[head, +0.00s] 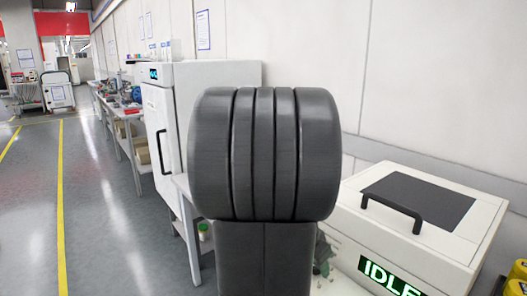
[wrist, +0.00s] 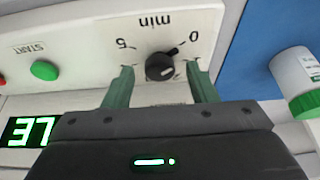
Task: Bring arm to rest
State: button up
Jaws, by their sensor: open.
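My gripper (wrist: 160,88) shows in the wrist view with its two green fingers apart and nothing between them. A black timer knob (wrist: 161,67) on a white panel shows between and beyond the fingertips, with "0", "5" and "min" marked around it upside down. I cannot tell whether the fingers touch the panel. In the head view a large dark grey link of my arm fills the middle, and my gripper is hidden there.
A white machine (head: 430,220) with a dark lid panel, black handle and "IDLE" display stands at right. A green START button (wrist: 44,70) and a green-capped bottle (wrist: 303,85) flank the knob. A tall white cabinet (head: 215,75) and bench (head: 120,115) line the wall. The left floor is clear.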

jog(key=m+g+p, duration=0.1)
jog(key=m, duration=0.2)
jog(key=shift+w+a+r+h, duration=0.1)
jog(key=shift+h, duration=0.2)
jog(key=m+p, duration=0.2)
jog(key=m+g+p, duration=0.1)
jog(key=m+p, duration=0.1)
jog(key=shift+w+r+g, duration=0.15)
jog(key=shift+g, duration=0.15)
jog(key=shift+w+m+g+p, duration=0.1)
jog(key=shift+m+g+p, duration=0.3)
jog(key=shift+m+p, duration=0.85)
jog(key=shift+f, duration=0.2)
jog(key=shift+a, duration=0.1)
